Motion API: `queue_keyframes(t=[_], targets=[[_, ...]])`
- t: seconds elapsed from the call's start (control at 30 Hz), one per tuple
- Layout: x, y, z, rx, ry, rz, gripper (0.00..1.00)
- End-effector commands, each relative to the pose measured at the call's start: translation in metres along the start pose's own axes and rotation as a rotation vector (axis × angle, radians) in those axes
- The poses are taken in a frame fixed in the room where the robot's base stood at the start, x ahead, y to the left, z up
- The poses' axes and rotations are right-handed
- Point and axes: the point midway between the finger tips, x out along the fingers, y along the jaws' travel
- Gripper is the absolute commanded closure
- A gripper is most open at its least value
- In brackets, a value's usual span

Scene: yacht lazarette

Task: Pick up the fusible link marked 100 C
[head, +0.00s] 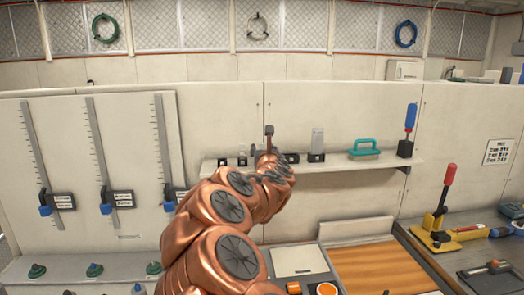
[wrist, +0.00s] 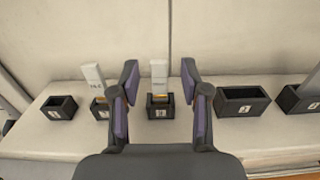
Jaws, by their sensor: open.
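In the wrist view, a pale flat link (wrist: 159,73) stands upright in a small black holder (wrist: 160,112). Its marking is too blurred to read. My gripper (wrist: 158,66) is open, with its purple-padded fingers on either side of this link and visible gaps to both. A second pale link (wrist: 95,78) stands slightly tilted in the holder to the left, just outside the left finger; its marking is also unreadable. I cannot tell which link is marked 100 C.
The shelf (head: 340,166) runs along a pale wall. Another black holder (wrist: 242,103) to the right looks empty. A bench with a red-handled clamp (head: 441,205) is at lower right.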

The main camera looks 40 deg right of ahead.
Motion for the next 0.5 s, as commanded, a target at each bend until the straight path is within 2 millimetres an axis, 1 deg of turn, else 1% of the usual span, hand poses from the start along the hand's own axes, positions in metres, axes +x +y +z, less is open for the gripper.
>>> queue_keyframes(t=[0.17, 0.43, 0.5], targets=[[0.0088, 0.0006, 0.0012, 0.000, -0.001, 0.001, 0.54], [0.0095, 0.0005, 0.0004, 0.000, -0.001, 0.001, 0.54], [0.0095, 0.0005, 0.0003, 0.000, -0.001, 0.001, 0.61]])
